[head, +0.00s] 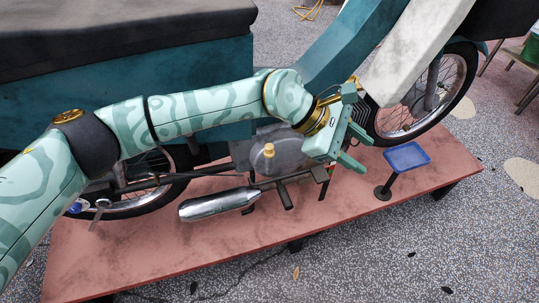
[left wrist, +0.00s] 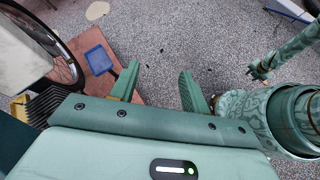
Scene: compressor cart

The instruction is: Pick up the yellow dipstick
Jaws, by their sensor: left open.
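The yellow dipstick (head: 269,150) shows as a small yellow cap standing on top of the grey engine casing (head: 290,142) in the head view. I cannot make it out for sure in the left wrist view. My left gripper (head: 364,155) is open and empty, to the right of the dipstick and apart from it. Its two spread fingers (left wrist: 160,75) show in the left wrist view with only floor between them. A patterned green arm end (left wrist: 260,68) at the right of the left wrist view looks like my right gripper; its jaws are too small to read.
The motorcycle's silver exhaust (head: 220,204) lies left of and below the engine on a red platform (head: 330,215). A blue tray on a stand (head: 408,156) is to the right of my left gripper. A teal box (head: 130,95) with a dark top is at left.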

